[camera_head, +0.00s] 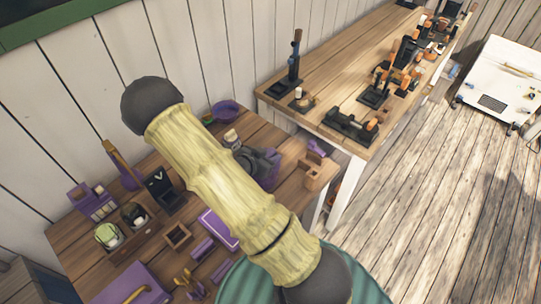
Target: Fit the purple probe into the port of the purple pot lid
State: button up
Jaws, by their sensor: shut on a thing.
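My gripper (264,166) shows in part as a dark grey shape over the right part of the small table, just beyond my arm. It is shut on a purple thing (269,179), mostly hidden by the jaws; I cannot tell its shape or surely whether it is the purple probe. I cannot make out the purple pot lid or its port. A round purple vessel (226,109) stands at the table's back edge, apart from my gripper. My arm hides the middle of the table.
The wooden table (75,240) is crowded. A purple rack (92,201), wooden box (177,236), purple tray (217,229) and purple bars (202,250) stand left of my arm. A wooden block (314,177) is at the right edge. A longer bench (330,75) holds dark and orange tools.

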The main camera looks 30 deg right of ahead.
jog(key=shift+f, duration=0.15)
jog(key=o, duration=1.1)
jog(key=b+v, duration=0.1)
jog(key=v, duration=1.6)
jog(key=shift+s+a+b, duration=0.1)
jog(key=shift+a+b, duration=0.1)
jog(key=shift+b, duration=0.2)
